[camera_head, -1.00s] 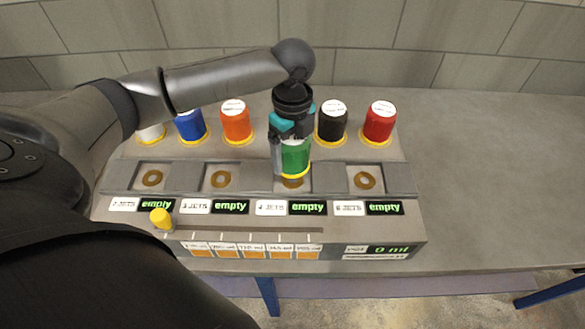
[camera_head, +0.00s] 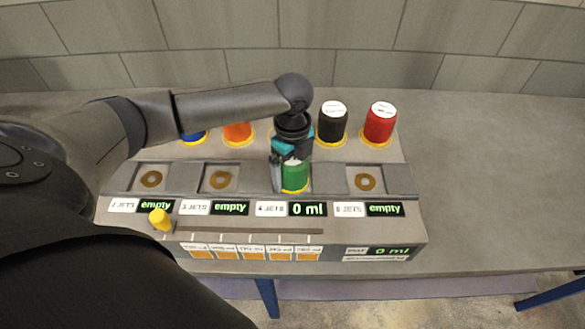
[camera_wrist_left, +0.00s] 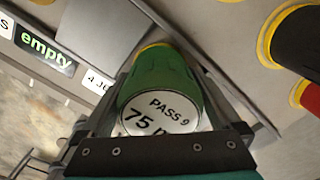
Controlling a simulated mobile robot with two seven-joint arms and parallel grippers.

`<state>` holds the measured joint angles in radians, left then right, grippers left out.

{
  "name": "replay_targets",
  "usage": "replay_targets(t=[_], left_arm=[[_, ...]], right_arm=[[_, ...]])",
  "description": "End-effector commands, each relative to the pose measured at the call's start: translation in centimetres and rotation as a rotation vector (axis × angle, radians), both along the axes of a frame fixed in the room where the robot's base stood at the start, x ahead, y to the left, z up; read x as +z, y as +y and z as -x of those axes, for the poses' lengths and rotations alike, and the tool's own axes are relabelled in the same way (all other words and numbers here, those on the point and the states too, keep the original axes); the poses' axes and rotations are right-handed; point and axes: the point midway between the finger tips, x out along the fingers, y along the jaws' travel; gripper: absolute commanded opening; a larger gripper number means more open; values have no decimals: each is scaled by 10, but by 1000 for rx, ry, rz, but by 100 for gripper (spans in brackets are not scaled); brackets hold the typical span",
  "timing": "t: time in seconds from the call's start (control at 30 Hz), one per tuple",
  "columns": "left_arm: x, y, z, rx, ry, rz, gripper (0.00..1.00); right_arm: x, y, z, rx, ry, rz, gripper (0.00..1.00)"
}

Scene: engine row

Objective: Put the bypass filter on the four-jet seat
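The green filter (camera_head: 296,182) stands upright at the four-jet seat, in the third recess from the left. It hides the seat's ring. The display (camera_head: 308,209) below it reads "0 ml". My left gripper (camera_head: 293,172) comes down from above with its fingers on both sides of the filter, shut on it. In the left wrist view the filter (camera_wrist_left: 160,85) is between the fingers. Its white top reads "PASS 9" and "75", partly cut off, so the full name is not readable. My right gripper is not in view.
Seats with brass rings (camera_head: 151,178) (camera_head: 220,180) (camera_head: 365,182) show "empty" below them. Behind stand blue (camera_head: 193,138), orange (camera_head: 238,132), black (camera_head: 333,122) and red (camera_head: 379,122) filters. A yellow slider knob (camera_head: 160,219) is at the front left. The bench (camera_head: 490,190) is clear to the right.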

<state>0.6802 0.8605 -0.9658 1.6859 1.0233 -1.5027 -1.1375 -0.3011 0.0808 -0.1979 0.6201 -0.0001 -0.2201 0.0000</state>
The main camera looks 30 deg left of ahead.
Motion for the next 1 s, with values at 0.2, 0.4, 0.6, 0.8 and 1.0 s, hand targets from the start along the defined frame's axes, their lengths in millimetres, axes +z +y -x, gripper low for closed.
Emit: replay_targets(t=[0.2, 0.4, 0.6, 0.8, 1.0], left_arm=[[0, 0, 0, 0, 0, 0, 100], [15, 0, -1, 1, -4, 0, 100], [57, 0, -1, -1, -6, 0, 100], [98, 0, -1, 0, -4, 1, 100], [120, 0, -1, 2, -1, 1, 100]], right_arm=[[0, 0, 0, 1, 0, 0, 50], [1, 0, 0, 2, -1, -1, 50], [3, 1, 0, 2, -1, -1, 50], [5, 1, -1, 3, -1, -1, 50], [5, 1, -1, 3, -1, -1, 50]])
